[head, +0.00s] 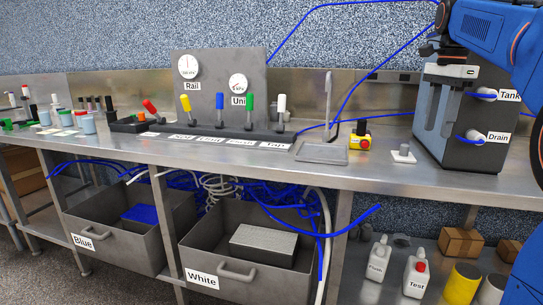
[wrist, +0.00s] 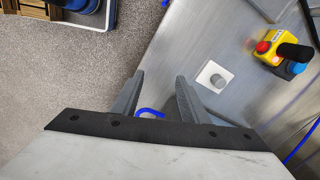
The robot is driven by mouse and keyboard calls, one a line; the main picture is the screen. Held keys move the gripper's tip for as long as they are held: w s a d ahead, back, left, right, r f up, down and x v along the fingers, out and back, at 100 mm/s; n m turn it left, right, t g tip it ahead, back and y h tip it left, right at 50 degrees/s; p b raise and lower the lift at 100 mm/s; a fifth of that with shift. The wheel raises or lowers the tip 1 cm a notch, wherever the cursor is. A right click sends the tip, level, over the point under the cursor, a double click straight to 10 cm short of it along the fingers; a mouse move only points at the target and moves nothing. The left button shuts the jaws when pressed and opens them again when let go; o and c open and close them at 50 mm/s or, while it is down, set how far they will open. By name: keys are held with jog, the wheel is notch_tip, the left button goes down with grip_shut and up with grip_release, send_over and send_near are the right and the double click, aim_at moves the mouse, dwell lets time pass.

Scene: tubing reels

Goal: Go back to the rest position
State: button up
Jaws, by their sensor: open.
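My gripper (wrist: 158,98) shows in the wrist view with its two grey fingers apart and nothing held between them. A short blue curved tube piece (wrist: 150,113) shows between and beyond the fingers; I cannot tell its distance. Blue tube pieces are at the Tank port (head: 486,94) and the Drain port (head: 474,137).
The steel bench (head: 375,173) carries a yellow button box (head: 360,142), a white square knob plate (head: 403,154) and a panel with coloured levers (head: 220,90). Below are the Blue bin (head: 105,225), White bin (head: 212,252) and bottles (head: 416,278). Blue tubing hangs over the bench.

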jog(key=s+a+f+n+t, duration=0.1)
jog(key=s+a+f+n, duration=0.3)
jog(key=s+f, duration=0.5)
jog(key=s+a+f+n+t, duration=0.2)
jog(key=s+a+f+n, duration=0.3)
jog(key=s+f, duration=0.5)
jog(key=s+a+f+n+t, duration=0.1)
jog(key=s+a+f+n, duration=0.4)
jog(key=f, duration=0.8)
jog(key=s+n, duration=0.3)
jog(key=s, duration=0.1)
jog(key=shift+s+a+f, duration=0.2)
jog(key=shift+s+f, duration=0.1)
jog(key=shift+f, duration=0.05)
jog(key=shift+o, duration=0.3)
jog(key=shift+r, duration=0.1)
